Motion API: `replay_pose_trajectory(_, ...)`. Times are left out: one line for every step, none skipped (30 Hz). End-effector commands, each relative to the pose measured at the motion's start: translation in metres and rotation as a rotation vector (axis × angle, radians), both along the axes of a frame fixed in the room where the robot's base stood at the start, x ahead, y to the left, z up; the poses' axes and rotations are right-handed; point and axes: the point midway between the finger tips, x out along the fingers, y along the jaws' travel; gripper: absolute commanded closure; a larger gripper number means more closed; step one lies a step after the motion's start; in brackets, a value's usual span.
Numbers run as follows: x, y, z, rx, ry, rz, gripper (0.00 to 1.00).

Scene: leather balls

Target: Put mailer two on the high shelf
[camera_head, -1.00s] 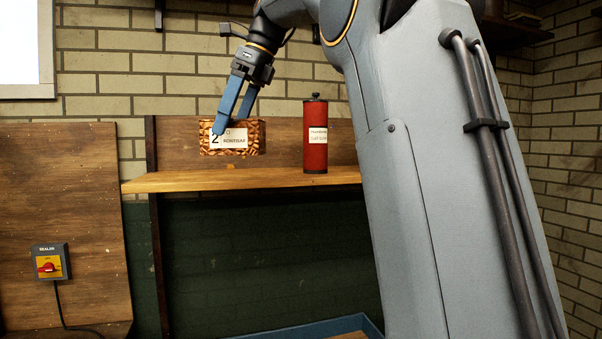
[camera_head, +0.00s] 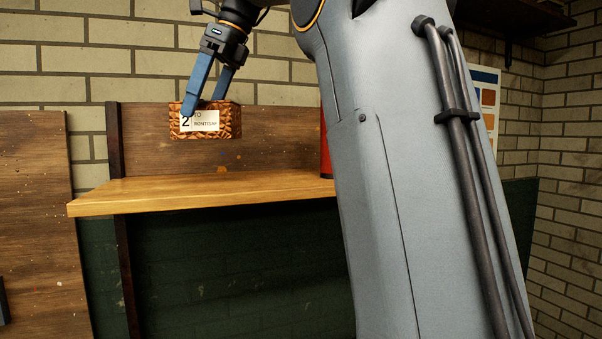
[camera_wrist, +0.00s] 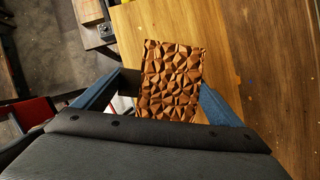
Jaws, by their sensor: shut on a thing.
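Mailer two (camera_head: 222,131) is a brown box with a faceted surface and a white label marked "2". My gripper (camera_head: 205,103) is shut on it, one blue finger on each side, and holds it level. In the head view the mailer hangs above the high shelf (camera_head: 190,194), a light wooden board, with a visible gap below it. In the wrist view the mailer's faceted top (camera_wrist: 172,80) lies between the blue fingers (camera_wrist: 160,98), with wood behind it.
A red cylinder (camera_head: 326,150) stands on the shelf to the right, mostly hidden behind my arm. A dark wooden back panel (camera_head: 270,150) rises behind the shelf. The shelf's left part is bare.

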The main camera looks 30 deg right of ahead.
Motion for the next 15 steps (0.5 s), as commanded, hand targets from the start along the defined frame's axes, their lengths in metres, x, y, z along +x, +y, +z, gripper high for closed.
replay_pose_trajectory(0.0, 0.001, 0.001, 0.0, 0.0, 0.001, 0.34)
replay_pose_trajectory(0.0, 0.001, 0.001, 0.0, -0.001, 0.002, 0.34)
replay_pose_trajectory(0.0, 0.001, 0.0, 0.0, -0.001, 0.002, 0.34)
replay_pose_trajectory(0.0, 0.002, -0.001, 0.0, 0.0, 0.002, 0.34)
replay_pose_trajectory(-0.001, 0.002, -0.003, 0.0, 0.001, 0.004, 0.34)
replay_pose_trajectory(-0.001, 0.002, -0.007, 0.001, 0.001, 0.004, 0.34)
replay_pose_trajectory(-0.001, 0.002, -0.011, 0.001, 0.001, 0.004, 0.34)
replay_pose_trajectory(-0.001, 0.002, -0.016, 0.001, 0.003, 0.004, 0.34)
replay_pose_trajectory(-0.001, 0.002, -0.022, 0.001, 0.003, 0.004, 0.34)
replay_pose_trajectory(-0.002, 0.002, -0.027, 0.0, 0.003, 0.004, 0.34)
replay_pose_trajectory(-0.001, 0.002, -0.032, 0.001, 0.003, 0.003, 0.34)
replay_pose_trajectory(-0.001, 0.002, -0.039, 0.0, 0.004, 0.004, 0.34)
replay_pose_trajectory(-0.001, 0.002, -0.043, 0.0, 0.002, 0.003, 0.34)
replay_pose_trajectory(-0.001, 0.002, -0.047, 0.001, 0.003, 0.003, 0.34)
replay_pose_trajectory(-0.001, 0.002, -0.052, 0.0, 0.001, 0.003, 0.34)
